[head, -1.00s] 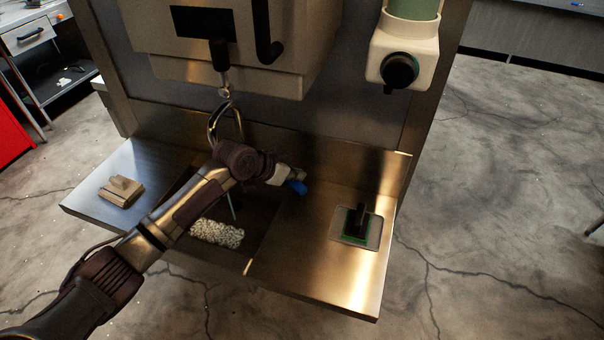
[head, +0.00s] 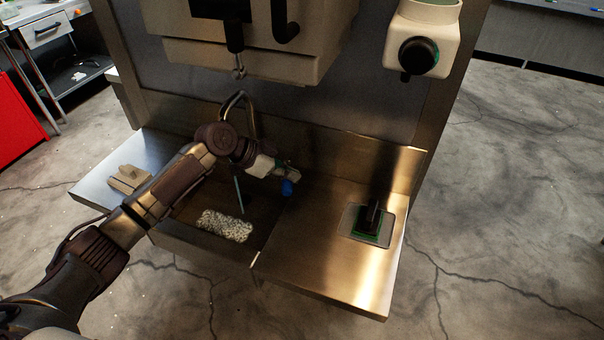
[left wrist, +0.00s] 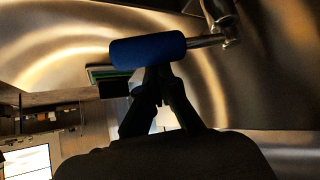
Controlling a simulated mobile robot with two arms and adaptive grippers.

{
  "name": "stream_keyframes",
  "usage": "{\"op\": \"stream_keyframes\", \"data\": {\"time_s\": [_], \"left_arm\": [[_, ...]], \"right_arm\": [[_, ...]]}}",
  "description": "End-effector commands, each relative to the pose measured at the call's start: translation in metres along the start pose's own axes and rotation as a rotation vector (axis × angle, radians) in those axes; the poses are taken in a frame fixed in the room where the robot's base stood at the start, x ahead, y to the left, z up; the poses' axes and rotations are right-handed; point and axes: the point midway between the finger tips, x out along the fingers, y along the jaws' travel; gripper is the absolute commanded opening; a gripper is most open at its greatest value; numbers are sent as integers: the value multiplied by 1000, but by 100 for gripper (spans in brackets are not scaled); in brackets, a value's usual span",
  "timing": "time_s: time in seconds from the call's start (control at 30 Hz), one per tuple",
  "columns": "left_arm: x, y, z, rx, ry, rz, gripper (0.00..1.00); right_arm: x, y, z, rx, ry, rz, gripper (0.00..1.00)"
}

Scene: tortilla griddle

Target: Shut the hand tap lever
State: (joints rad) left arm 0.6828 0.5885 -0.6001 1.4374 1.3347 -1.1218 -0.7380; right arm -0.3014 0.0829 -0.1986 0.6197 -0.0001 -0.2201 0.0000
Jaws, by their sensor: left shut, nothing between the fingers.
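The tap is a curved metal spout (head: 240,100) at the back of the sink basin. A thin pale stream (head: 239,196) shows below it, partly behind my arm. The tap lever has a blue grip (head: 288,187), right of the spout. In the left wrist view the blue grip (left wrist: 148,50) sits on a metal rod (left wrist: 207,41) that runs to a metal fitting. My left gripper (head: 283,172) is shut and empty, right beside the blue grip. In the left wrist view its fingertips (left wrist: 158,76) meet the grip's lower edge; I cannot tell whether they touch.
A white bumpy sponge-like thing (head: 225,226) lies in the sink. A black-handled, green-edged tool (head: 370,222) rests on the right counter. A beige machine (head: 250,55) hangs above, with a dispenser (head: 420,52) at right.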

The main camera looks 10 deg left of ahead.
Motion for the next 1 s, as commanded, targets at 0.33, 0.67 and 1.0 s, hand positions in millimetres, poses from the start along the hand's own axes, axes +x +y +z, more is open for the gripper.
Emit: {"op": "stream_keyframes", "data": {"time_s": [0.33,0.67,1.0], "left_arm": [[-10,-4,10,0,-1,-1,0],[-14,-4,10,0,-1,-2,0],[-76,-4,10,2,-4,-5,0]], "right_arm": [[1,-3,-2,1,3,-4,79],[1,-2,-4,-1,5,-3,79],[1,-2,-2,0,3,-3,79]]}}
